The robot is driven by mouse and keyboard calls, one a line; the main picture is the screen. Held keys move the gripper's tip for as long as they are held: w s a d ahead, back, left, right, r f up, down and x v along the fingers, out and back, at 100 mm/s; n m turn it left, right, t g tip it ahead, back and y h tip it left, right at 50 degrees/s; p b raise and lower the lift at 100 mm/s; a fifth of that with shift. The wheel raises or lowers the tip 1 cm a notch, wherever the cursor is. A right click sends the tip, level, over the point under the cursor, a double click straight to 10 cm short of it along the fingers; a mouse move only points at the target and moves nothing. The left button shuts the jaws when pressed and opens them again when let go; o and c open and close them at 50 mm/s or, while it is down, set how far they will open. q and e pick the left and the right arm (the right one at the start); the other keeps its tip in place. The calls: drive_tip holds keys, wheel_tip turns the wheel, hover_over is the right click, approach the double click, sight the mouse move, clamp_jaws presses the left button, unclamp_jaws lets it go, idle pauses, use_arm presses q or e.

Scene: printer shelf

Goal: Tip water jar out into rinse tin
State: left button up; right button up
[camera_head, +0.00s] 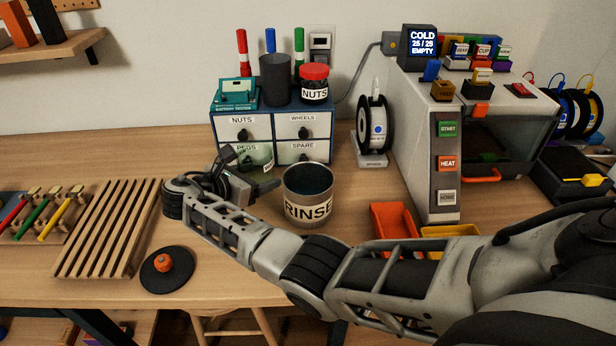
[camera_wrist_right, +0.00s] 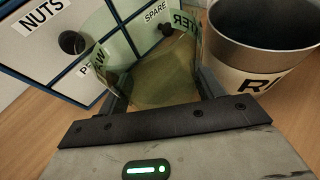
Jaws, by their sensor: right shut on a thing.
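The water jar, pale green and see-through with a label, shows in the right wrist view (camera_wrist_right: 160,72) between the fingers of my right gripper (camera_wrist_right: 160,92). Yellowish liquid seems to show inside it. In the head view the jar (camera_head: 262,154) is partly hidden behind my right gripper (camera_head: 258,180), which is shut on it. The rinse tin (camera_head: 308,210), a metal can with a white RINSE label, stands upright on the table just right of the jar. It also shows in the right wrist view (camera_wrist_right: 225,75). How far the jar is tilted is hard to tell. My left gripper is not in view.
A drawer unit (camera_head: 304,130) stands behind the jar and tin, with pens, a dark cup and a NUTS jar on top. The printer (camera_head: 425,150) is at right. A slatted rack (camera_head: 110,230) and a round black pad (camera_head: 168,275) lie at left.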

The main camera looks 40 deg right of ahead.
drive_tip(key=shift+r, duration=0.1)
wheel_tip(320, 180, up, 2)
drive_tip(key=shift+r, duration=1.45)
